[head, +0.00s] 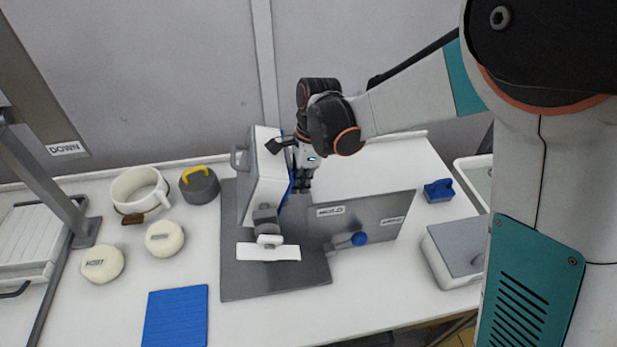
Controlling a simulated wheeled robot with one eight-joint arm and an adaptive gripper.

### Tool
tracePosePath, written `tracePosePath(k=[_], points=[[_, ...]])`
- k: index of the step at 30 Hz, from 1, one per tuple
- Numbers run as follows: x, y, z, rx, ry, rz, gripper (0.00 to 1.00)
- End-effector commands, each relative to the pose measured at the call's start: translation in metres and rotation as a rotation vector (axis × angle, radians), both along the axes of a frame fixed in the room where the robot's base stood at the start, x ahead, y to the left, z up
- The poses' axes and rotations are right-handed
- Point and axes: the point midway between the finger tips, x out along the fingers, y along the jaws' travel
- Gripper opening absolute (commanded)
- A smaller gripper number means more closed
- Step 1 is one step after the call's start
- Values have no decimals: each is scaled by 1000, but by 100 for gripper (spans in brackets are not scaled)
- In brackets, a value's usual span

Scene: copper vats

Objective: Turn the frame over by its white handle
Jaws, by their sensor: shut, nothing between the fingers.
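The frame (258,190), a grey and white slab with a blue edge, stands steeply upright on a dark grey base plate (240,285). A grey loop handle (237,157) sticks out from its left side. A grey and white fitting (267,228) is at its lower front, above a white strip (268,252). I cannot tell for sure which part is the white handle. My gripper (302,187) points down just right of the frame, close to its blue edge. Its fingers look shut and empty; whether they touch the frame is unclear.
A grey panel labelled MOLD (375,222) stands right of the plate, with a blue-knobbed lever (358,239). A white pot (138,190), a grey yellow-handled weight (199,184), round cream pieces (164,238) and a blue mat (175,317) lie left. A grey-lidded box (455,250) is right.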

Motion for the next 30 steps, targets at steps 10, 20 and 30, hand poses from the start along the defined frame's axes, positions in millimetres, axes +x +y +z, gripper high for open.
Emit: tracePosePath(k=[10, 20, 30], points=[[-1, 4, -3, 0, 0, 0, 0], [-1, 4, -5, 17, 4, -1, 0], [-2, 7, -8, 57, 14, 0, 0]])
